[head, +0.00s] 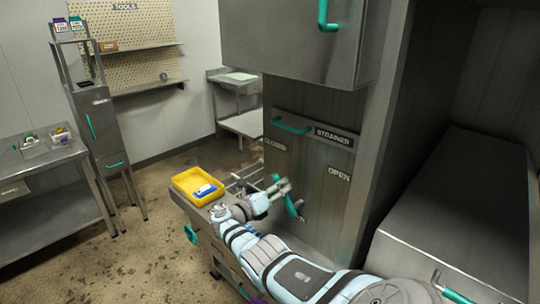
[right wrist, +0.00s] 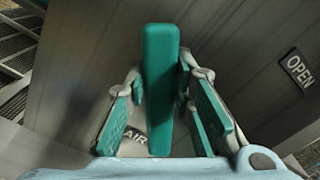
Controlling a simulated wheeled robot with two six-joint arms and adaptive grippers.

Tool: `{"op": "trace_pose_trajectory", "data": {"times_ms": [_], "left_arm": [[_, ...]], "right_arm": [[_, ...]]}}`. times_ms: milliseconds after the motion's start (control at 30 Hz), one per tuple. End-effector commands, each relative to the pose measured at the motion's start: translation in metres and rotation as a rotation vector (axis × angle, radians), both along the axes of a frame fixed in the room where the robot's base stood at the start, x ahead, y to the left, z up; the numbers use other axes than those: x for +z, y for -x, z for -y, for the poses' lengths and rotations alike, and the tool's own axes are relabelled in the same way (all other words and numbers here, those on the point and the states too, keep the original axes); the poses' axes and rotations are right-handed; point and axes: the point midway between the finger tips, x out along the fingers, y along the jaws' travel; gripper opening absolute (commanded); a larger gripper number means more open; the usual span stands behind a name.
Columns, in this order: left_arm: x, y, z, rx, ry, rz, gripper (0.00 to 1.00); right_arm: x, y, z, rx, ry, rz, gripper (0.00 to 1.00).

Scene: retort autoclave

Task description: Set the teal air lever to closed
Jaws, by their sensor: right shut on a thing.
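The teal air lever (head: 291,206) is on the grey metal panel, below the CLOSED label (head: 275,144) and the OPEN label (head: 339,174). Its bar is tilted, with the upper end leaning left in the head view. My right gripper (head: 283,188) is shut on the lever. In the right wrist view the lever (right wrist: 160,70) stands between the teal finger pads of the gripper (right wrist: 163,110), and the OPEN label (right wrist: 298,69) is to the right. An AIR label (right wrist: 134,139) is partly hidden behind the fingers. My left gripper is out of view.
A teal handle (head: 291,125) and a STRAINER label (head: 334,136) are higher on the panel. A yellow tray (head: 197,186) stands on a cart left of my right gripper. A steel cabinet (head: 455,205) fills the right side. The floor at left is open.

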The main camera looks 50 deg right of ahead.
Motion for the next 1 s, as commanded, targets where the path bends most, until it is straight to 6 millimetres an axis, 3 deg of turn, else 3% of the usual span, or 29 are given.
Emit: {"op": "trace_pose_trajectory", "data": {"times_ms": [33, 367, 400, 533, 867, 1000], "left_arm": [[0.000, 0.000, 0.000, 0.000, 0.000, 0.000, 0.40], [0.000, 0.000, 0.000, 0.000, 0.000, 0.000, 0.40], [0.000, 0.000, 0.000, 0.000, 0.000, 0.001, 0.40], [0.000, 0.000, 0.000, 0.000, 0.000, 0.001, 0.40], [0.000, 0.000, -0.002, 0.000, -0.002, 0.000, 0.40], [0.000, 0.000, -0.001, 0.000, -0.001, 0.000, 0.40]], "right_arm": [[-0.008, 0.004, -0.001, -0.006, -0.013, -0.016, 0.00], [-0.009, 0.004, -0.001, -0.007, -0.015, -0.019, 0.00], [-0.009, 0.004, -0.001, -0.007, -0.015, -0.019, 0.24], [-0.007, 0.002, -0.001, -0.004, -0.011, -0.015, 0.43], [-0.004, 0.000, -0.004, -0.001, -0.007, -0.008, 0.43], [-0.004, -0.002, -0.025, 0.003, -0.007, -0.007, 0.43]]}}
